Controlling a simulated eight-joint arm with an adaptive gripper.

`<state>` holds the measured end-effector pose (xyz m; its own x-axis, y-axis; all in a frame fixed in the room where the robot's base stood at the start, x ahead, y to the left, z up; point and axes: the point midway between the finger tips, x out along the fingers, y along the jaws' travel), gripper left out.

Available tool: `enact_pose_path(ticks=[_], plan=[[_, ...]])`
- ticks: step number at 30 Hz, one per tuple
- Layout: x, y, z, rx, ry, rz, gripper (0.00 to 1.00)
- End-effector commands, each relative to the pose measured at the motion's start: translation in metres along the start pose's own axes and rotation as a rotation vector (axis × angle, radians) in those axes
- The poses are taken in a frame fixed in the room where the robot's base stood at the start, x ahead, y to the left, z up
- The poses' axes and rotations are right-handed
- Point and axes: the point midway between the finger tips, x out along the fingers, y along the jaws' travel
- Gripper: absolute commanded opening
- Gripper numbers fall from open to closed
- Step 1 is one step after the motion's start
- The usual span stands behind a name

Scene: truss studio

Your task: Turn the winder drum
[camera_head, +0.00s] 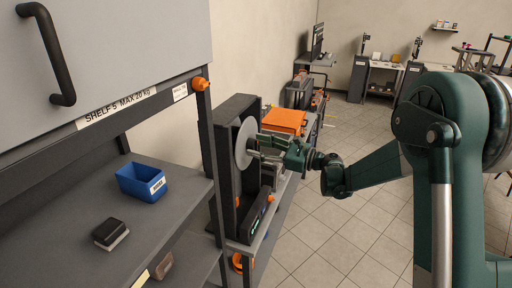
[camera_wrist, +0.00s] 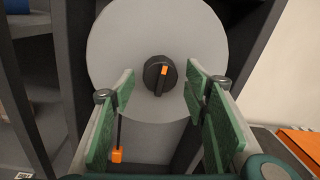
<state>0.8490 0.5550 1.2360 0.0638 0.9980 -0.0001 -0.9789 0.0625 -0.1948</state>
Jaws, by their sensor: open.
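The winder drum (camera_wrist: 120,40) is a large light-grey disc facing me in the wrist view, with a round black knob (camera_wrist: 152,76) at its centre. An orange mark (camera_wrist: 164,70) shows on the knob's upper right. The drum's disc (camera_head: 244,146) is seen nearly edge-on in the head view, on a dark upright frame (camera_head: 228,112). My gripper (camera_wrist: 158,86) is open, its two green-padded fingers in front of the disc, one to each side of the knob. I cannot tell whether the fingertips touch the disc. Nothing is between the pads except the knob in view.
A blue bin (camera_head: 142,182) and a dark block (camera_head: 111,233) sit on the shelf at left. An orange box (camera_head: 284,121) lies beyond the gripper. A dark panel with a small display (camera_head: 258,217) stands below it. Tiled floor (camera_head: 345,235) is open to the right.

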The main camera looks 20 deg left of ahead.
Motion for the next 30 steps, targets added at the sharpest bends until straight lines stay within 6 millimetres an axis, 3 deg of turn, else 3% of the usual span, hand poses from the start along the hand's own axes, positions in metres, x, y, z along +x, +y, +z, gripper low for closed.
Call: enact_pose_path(ticks=[6,14,23,30], plan=[[0.0108,0.0006,0.0002,0.000,0.000,0.001,0.45],[0.0112,0.0004,0.0001,0.000,0.000,0.000,0.45],[0.0110,0.0003,0.0001,0.000,0.000,0.000,0.09],[0.0110,0.0004,-0.0001,0.013,0.001,0.000,0.08]])
